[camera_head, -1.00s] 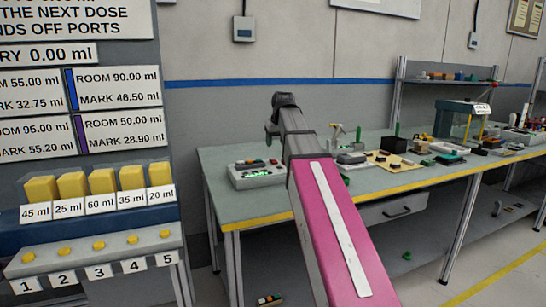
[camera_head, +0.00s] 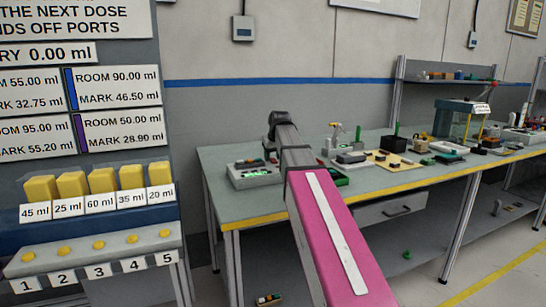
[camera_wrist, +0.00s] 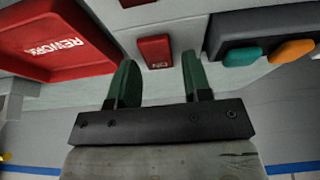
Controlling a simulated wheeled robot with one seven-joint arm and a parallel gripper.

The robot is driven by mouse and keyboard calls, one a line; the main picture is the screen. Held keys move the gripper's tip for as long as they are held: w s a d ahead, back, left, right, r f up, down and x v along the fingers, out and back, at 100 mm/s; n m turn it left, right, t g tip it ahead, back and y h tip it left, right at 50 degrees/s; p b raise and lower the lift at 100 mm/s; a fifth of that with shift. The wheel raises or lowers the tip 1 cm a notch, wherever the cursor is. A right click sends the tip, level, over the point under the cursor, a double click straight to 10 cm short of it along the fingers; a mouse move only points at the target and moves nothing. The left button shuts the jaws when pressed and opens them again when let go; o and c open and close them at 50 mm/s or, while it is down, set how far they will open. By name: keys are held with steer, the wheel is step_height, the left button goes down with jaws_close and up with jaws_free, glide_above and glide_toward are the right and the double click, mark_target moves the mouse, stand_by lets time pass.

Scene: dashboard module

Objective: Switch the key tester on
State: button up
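The key tester (camera_head: 243,181) is a pale grey box at the left end of the bench, partly hidden behind my arm in the head view. In the wrist view its pale casing carries a red switch (camera_wrist: 154,51) marked ON, and a dark panel with a teal key (camera_wrist: 243,56) and an orange key (camera_wrist: 291,52). My gripper (camera_wrist: 159,66) has two green fingers, spread apart and empty. The switch lies between and just beyond the fingertips in the picture. I cannot tell whether anything touches it. The gripper is not clear in the head view.
A red tray marked REWORK (camera_wrist: 45,38) lies left of the switch in the wrist view, close to the left finger. Other devices and a tan board (camera_head: 392,160) stand further right on the bench (camera_head: 262,208). A dosing panel (camera_head: 90,240) stands at the left.

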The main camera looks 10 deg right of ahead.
steer(key=c, duration=0.6)
steer(key=shift+w+g, duration=0.4)
steer(key=shift+g, duration=1.1)
steer(key=shift+f+h, duration=0.1)
steer(key=shift+h, duration=0.2)
steer(key=shift+g, duration=0.3)
steer(key=o, duration=0.9)
